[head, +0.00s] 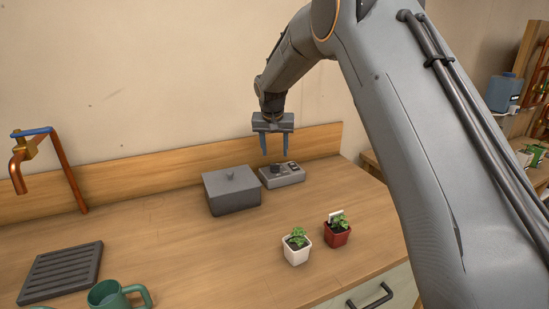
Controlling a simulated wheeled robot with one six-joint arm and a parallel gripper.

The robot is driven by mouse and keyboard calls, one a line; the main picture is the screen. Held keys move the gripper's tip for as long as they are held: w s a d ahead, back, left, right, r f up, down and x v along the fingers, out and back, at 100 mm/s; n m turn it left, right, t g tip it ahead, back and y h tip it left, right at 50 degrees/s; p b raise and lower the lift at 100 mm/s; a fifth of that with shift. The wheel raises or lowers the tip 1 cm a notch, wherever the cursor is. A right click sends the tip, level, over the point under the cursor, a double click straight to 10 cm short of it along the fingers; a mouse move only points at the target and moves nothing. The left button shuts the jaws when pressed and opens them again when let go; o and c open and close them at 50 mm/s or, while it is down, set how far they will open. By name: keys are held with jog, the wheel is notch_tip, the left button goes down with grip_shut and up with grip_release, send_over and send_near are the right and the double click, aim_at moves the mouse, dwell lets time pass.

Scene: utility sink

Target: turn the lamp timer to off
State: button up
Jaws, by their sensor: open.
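A small grey device with a dark knob, which looks like the lamp timer (283,179), sits on the wooden counter near the backsplash. Its dark knob (275,169) is on the left of its top, with a small dark part to the right. The knob's setting is too small to read. My gripper (274,153) points down above the device, its two blue-grey fingers apart and empty. The fingertips look a little above the knob; the exact gap cannot be told.
A grey lidded box (232,190) stands just left of the timer. A white pot (296,248) and a red pot (337,234) with plants stand in front. A green mug (112,296), a dark drain rack (62,273) and a copper tap (60,168) are at left.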

aim_at(275, 164)
jog(key=p+x, duration=0.1)
jog(key=x, duration=0.2)
jog(key=w+p+x, duration=0.1)
jog(key=x, duration=0.2)
jog(key=shift+w+a, duration=0.1)
jog(key=shift+x, duration=0.8)
jog(key=shift+a, duration=0.1)
jog(key=c, duration=1)
jog(key=shift+c, duration=0.2)
